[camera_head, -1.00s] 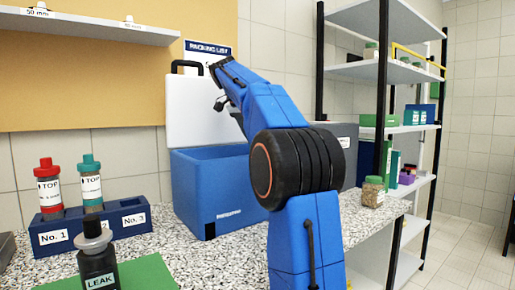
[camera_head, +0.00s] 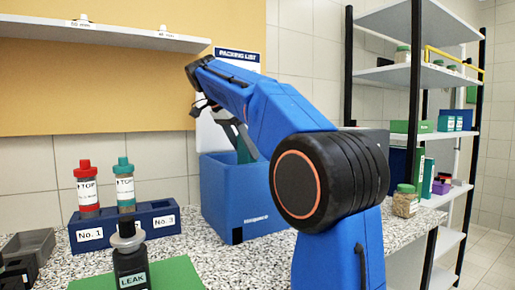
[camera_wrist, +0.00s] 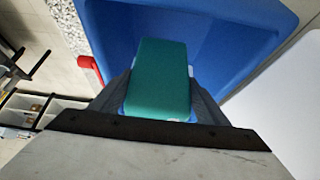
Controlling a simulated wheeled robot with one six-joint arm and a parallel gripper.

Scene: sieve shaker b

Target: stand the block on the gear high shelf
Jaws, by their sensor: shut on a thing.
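The block (camera_wrist: 158,78) is a teal green cuboid with rounded edges. My gripper (camera_wrist: 160,95) is shut on it in the wrist view, over the blue box. In the head view a green part of the block (camera_head: 246,150) shows beneath my gripper (camera_head: 236,135), just above the box's rim and partly hidden by my arm. A rack at the right has several shelves, with a high shelf (camera_head: 385,78) bearing small jars. A wall shelf (camera_head: 100,36) is at the upper left. No label shows which one is the gear high shelf.
The blue box (camera_head: 240,195) stands open on the speckled bench (camera_head: 185,238). A blue holder (camera_head: 125,228) carries red-capped and teal-capped bottles. A dark LEAK bottle (camera_head: 131,262) stands in front on a green mat (camera_head: 172,278). A jar (camera_head: 405,202) stands near the bench's right end.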

